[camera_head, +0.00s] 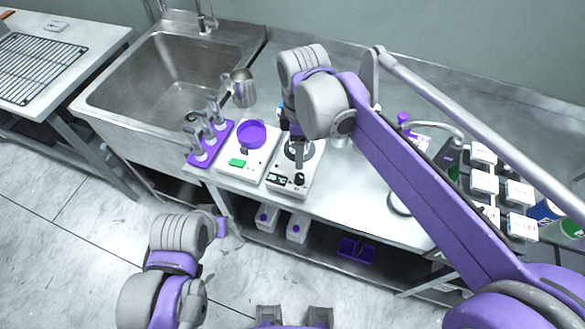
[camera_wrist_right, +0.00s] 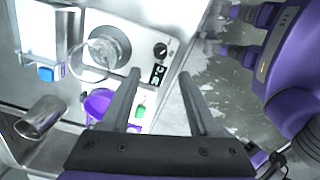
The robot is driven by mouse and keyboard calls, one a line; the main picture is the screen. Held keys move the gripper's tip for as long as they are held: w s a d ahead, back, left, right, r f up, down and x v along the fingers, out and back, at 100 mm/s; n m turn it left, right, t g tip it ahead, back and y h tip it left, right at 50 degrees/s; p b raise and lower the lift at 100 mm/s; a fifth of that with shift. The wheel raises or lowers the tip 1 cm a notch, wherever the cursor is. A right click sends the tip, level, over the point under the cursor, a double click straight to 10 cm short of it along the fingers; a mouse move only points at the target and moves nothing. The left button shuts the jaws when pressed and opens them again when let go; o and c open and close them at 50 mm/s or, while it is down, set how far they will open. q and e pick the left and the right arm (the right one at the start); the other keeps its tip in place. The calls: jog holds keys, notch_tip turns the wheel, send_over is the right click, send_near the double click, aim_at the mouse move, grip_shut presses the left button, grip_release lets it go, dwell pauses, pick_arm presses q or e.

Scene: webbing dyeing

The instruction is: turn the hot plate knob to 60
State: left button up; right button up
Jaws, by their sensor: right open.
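The white hot plate (camera_head: 305,178) stands on the table near its front edge, with a small dark display and a black knob (camera_head: 300,179) on its front. The right wrist view shows the knob (camera_wrist_right: 160,50) close up, beside the display (camera_wrist_right: 157,74); the number is unreadable. My right gripper (camera_wrist_right: 160,74) is open and empty above the front of the hot plate, its fingertips apart on either side of the display and knob in that view. In the head view my right gripper (camera_head: 298,150) partly covers the round heating plate. My left gripper (camera_head: 224,226) is low in front of the table; its jaws are unclear.
A white device with a purple dish (camera_head: 252,134) stands just left of the hot plate. A purple rack (camera_head: 208,150) and a metal pitcher (camera_head: 240,88) are farther left, near the sink (camera_head: 175,65). Clear glassware (camera_wrist_right: 98,52) is near the heating plate in the wrist view.

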aim_at(300, 176)
notch_tip(300, 176, down, 10)
jog(key=shift+f+b, duration=0.25)
jog(key=shift+b, duration=0.05)
grip_shut()
dwell(0.4)
